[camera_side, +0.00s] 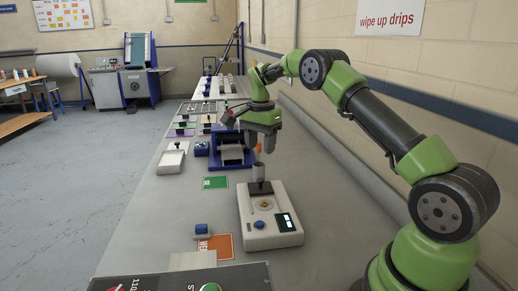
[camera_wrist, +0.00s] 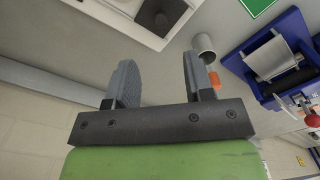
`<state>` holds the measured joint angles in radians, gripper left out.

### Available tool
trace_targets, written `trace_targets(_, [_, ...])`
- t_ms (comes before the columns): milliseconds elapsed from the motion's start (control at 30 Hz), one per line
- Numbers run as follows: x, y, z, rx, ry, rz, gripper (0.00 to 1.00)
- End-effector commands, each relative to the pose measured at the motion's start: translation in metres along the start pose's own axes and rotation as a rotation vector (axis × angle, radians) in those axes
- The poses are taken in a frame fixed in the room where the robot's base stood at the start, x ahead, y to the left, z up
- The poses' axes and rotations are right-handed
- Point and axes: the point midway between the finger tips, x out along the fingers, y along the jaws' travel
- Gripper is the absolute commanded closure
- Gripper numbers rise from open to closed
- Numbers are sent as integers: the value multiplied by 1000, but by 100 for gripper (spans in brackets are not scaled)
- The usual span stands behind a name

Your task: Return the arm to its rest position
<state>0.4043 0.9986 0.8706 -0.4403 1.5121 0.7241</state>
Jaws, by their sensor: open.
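My gripper (camera_side: 261,144) hangs pointing down above the bench in the side view, between a blue-framed roller unit (camera_side: 231,150) and a white instrument with a display (camera_side: 270,221). In the wrist view its two grey fingers stand apart, and the gap between them (camera_wrist: 157,64) holds nothing. The green arm is bent, with its forearm reaching out over the bench. A small grey metal cup (camera_side: 258,171) shows just below the gripper; it also shows in the wrist view (camera_wrist: 205,45), beyond the right finger. I cannot tell whether the cup touches the instrument.
The wall runs close along the bench's right side. A dark panel (camera_side: 185,280) fills the near edge. Clear bench lies right of the instrument.

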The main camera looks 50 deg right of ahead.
Motion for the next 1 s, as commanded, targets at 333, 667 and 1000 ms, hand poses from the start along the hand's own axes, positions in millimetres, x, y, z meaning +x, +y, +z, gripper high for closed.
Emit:
trace_targets(333, [-90, 22, 57, -287, 23, -147, 52])
trace_targets(667, [-165, 112, 139, -705, 87, -370, 52])
trace_targets(1000, [-161, 221, 188, -1064, 188, -586, 52])
